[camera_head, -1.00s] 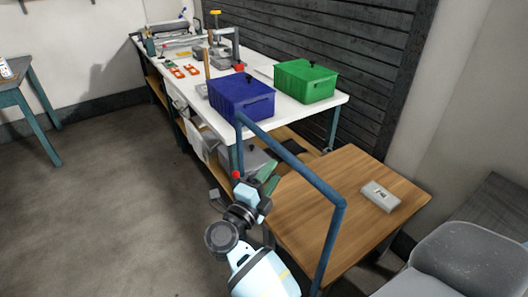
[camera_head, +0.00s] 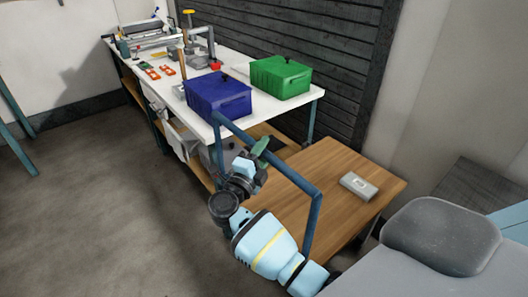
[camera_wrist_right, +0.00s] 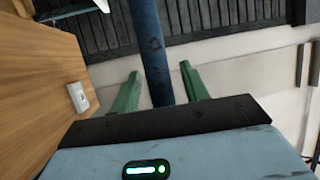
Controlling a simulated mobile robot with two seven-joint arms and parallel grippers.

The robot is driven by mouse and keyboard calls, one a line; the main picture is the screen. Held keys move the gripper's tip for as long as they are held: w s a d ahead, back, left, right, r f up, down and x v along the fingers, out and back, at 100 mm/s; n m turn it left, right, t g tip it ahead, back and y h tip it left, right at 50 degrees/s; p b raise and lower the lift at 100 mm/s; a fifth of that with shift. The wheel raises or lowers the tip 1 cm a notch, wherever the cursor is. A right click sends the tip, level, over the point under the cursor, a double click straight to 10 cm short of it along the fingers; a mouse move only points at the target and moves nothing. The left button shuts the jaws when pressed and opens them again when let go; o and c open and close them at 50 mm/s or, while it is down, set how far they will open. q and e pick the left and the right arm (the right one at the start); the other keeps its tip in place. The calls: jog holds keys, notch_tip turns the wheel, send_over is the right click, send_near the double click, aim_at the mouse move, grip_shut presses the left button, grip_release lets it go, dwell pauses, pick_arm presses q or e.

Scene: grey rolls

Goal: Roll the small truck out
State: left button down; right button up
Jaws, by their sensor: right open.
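The small truck is a low cart with a wooden top (camera_head: 325,190) and a blue tubular handle (camera_head: 290,172) at its near side. My right gripper (camera_head: 258,150) is at the handle's upper bar, its green fingers open. In the right wrist view the blue handle bar (camera_wrist_right: 150,45) runs between the two open fingers of the gripper (camera_wrist_right: 160,88), with a gap on each side. The bar's lower end is hidden behind the gripper body. The cart's wheels are hidden. My left gripper is not in view.
A small grey-white box (camera_head: 358,186) lies on the cart's top. A white workbench (camera_head: 300,108) with a blue bin (camera_head: 218,98) and a green bin (camera_head: 280,78) stands close behind. A grey seat-like object (camera_head: 440,236) is at the right. The floor (camera_head: 90,200) at left is clear.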

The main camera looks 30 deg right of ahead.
grip_shut()
dwell(0.5)
